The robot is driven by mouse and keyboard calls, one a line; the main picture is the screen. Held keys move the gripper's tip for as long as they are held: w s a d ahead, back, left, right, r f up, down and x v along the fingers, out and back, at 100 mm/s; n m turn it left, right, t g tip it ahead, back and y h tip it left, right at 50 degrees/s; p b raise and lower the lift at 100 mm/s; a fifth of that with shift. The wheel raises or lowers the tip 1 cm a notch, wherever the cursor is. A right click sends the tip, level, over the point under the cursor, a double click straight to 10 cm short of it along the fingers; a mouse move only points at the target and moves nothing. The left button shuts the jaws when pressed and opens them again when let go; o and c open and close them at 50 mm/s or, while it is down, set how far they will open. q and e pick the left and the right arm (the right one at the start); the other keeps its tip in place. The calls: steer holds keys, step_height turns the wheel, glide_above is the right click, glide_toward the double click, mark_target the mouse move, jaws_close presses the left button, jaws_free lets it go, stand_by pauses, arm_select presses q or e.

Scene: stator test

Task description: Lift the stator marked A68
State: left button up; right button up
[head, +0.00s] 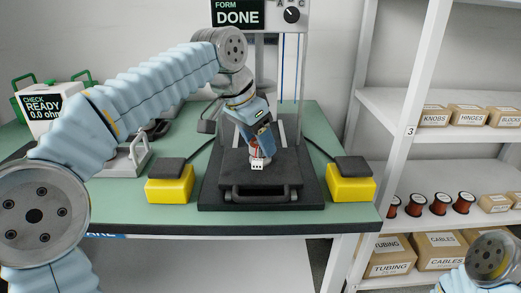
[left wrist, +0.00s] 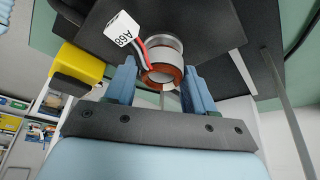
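The stator (head: 256,151) is a small ring with copper-red windings and a white tag. It sits on the dark plate of the press-like machine, under my left gripper (head: 260,147).
The machine (head: 238,15) reads FORM DONE. Yellow button boxes (head: 170,189) (head: 351,189) flank its base on the green table (head: 130,213). A tester (head: 42,107) reads READY. Shelves (head: 385,155) with spools and cartons stand at right.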

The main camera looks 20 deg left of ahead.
arm_select(q)
steer(key=c, duration=0.5)
steer(key=shift+c, duration=0.3)
steer(key=shift+r, duration=0.1)
